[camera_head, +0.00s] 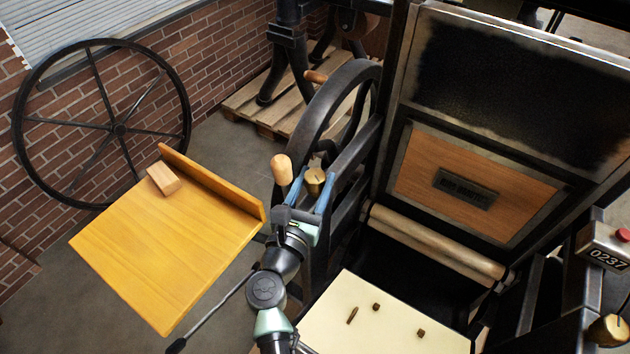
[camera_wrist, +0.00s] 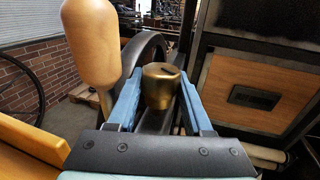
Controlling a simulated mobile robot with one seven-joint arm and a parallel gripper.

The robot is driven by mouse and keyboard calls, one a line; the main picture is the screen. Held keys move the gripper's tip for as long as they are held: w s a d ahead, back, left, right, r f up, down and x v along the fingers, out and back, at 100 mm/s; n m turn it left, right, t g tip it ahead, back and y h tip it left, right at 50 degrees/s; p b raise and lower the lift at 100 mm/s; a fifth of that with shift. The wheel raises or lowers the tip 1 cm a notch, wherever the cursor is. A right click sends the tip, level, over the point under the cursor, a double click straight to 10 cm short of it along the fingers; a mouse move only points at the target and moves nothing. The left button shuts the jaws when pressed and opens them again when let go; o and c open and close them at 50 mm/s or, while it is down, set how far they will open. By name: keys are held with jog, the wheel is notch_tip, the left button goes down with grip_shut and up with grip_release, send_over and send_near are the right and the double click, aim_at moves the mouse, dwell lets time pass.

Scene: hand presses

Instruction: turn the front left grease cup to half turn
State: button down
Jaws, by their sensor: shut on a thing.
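The front left grease cup is a brass, slightly tapered knob (camera_head: 315,176) on the left side of the press frame, beside the flywheel. It also shows in the wrist view (camera_wrist: 161,92), upright, with a dark pointer mark on its top face. My gripper (camera_head: 314,187) has its two blue fingers on either side of the cup and is shut on it. In the wrist view my gripper (camera_wrist: 160,84) reaches up from below to the cup. The cup's lower part and its mount are hidden, and I cannot read a scale around it.
A wooden handle (camera_head: 282,170) stands close left of my gripper. The flywheel (camera_head: 323,117) rises behind. A yellow wooden board (camera_head: 165,250) lies left, with a small block (camera_head: 163,178). A cream panel (camera_head: 375,325) is at front. Another brass cup (camera_head: 607,330) is at far right.

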jog(key=shift+f+m+g+h, duration=0.1)
jog(key=shift+m+g+h, duration=0.2)
jog(key=shift+m+h, duration=0.35)
jog(key=c, duration=0.6)
grip_release()
jog(key=b+v, duration=0.2)
jog(key=v, duration=1.1)
jog(key=shift+o, duration=0.3)
